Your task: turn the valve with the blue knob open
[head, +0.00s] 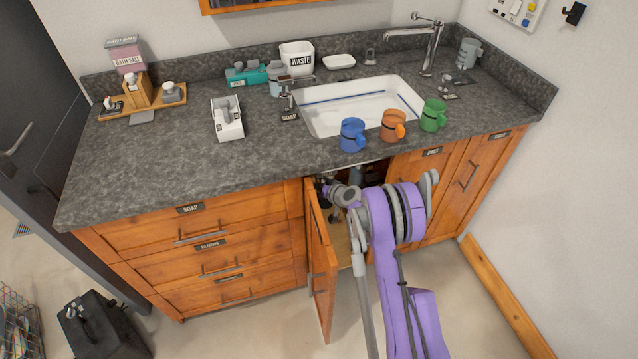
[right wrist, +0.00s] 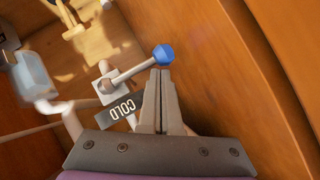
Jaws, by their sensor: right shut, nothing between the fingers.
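In the right wrist view, the valve's blue knob (right wrist: 163,55) is a faceted ball on the end of a pale lever rod (right wrist: 135,72). The rod runs down-left to a light valve body (right wrist: 108,86) above a dark label reading COLD (right wrist: 121,109). My right gripper (right wrist: 162,76) is shut and empty. Its fingertips lie just below the blue knob in the picture; I cannot tell whether they touch it. In the head view my purple right arm reaches into the open cabinet under the sink, and the knob is hidden there. My left gripper is not in view.
The open cabinet door (head: 321,270) stands left of my arm. Blue (head: 352,134), orange (head: 393,125) and green (head: 433,115) mugs stand at the counter's front edge, by the sink (head: 350,121). A wooden cabinet wall (right wrist: 235,70) runs close right of my gripper.

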